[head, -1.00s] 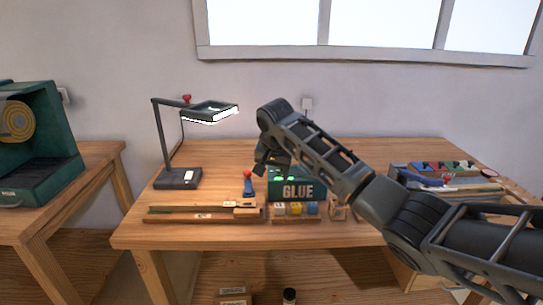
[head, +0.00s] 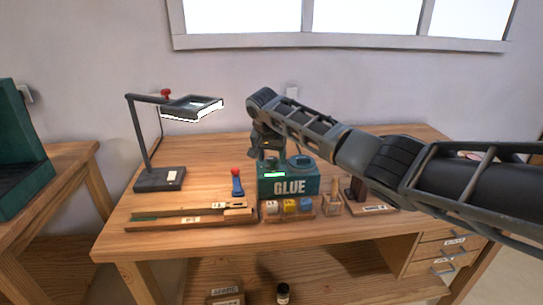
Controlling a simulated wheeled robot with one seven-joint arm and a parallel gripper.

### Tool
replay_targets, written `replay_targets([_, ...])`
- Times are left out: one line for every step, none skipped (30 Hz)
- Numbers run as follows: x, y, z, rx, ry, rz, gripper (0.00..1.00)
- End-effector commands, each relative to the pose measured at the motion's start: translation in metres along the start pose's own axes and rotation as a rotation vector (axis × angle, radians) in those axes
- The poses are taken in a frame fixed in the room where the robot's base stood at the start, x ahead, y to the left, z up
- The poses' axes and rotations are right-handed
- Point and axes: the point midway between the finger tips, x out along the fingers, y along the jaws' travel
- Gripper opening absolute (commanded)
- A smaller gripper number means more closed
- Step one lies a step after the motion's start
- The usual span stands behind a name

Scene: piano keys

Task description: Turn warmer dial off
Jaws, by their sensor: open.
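The green glue warmer (head: 290,186), marked GLUE, stands in the middle of the workbench. My gripper (head: 266,157) hangs over the left of the warmer's top, pointing down, open. Its fingertips are small and dark here, and I cannot tell whether they touch anything. They hide part of the warmer's top.
A lit desk lamp (head: 160,178) stands on the left of the workbench (head: 180,203). A red-tipped blue tool (head: 237,183) stands left of the warmer. Wooden strips (head: 190,217) and colored blocks (head: 289,206) lie in front. My arm covers the bench's right side.

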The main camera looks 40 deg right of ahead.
Motion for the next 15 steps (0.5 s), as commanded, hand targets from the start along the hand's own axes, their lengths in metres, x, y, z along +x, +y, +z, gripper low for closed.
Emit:
replay_targets([0.001, 0.0, -0.0001, 0.0, 0.0, 0.0, 0.65])
replay_targets([0.0013, 0.0, -0.0001, 0.0, 0.0, 0.0, 0.65])
replay_targets([0.0015, 0.0, 0.0, 0.0, 0.0, 0.0, 0.65])
replay_targets([0.0015, 0.0, 0.0, 0.0, 0.0, 0.0, 0.65])
replay_targets([0.0014, 0.0, 0.0, 0.0, 0.0, 0.0, 0.65])
replay_targets([0.0014, 0.0, -0.0001, 0.0, 0.0, 0.0, 0.65])
replay_targets([0.0013, 0.0, -0.0001, 0.0, 0.0, 0.0, 0.65])
replay_targets([0.0013, 0.0, -0.0001, 0.0, 0.0, 0.0, 0.64])
replay_targets([0.0013, 0.0, -0.0001, 0.0, 0.0, 0.0, 0.6])
replay_targets([0.0013, 0.0, -0.0001, 0.0, 0.0, 0.0, 0.57])
replay_targets([0.0013, 0.0, -0.0001, 0.0, 0.0, 0.0, 0.54])
replay_targets([0.0012, 0.0, -0.0001, 0.0, 0.0, 0.0, 0.5])
replay_targets([0.0012, 0.0, -0.0001, 0.0, 0.0, 0.0, 0.47])
replay_targets([0.0012, 0.0001, -0.0001, 0.0, 0.0, 0.0, 0.45])
replay_targets([0.0012, 0.0001, -0.0001, 0.0, 0.0, 0.0, 0.41])
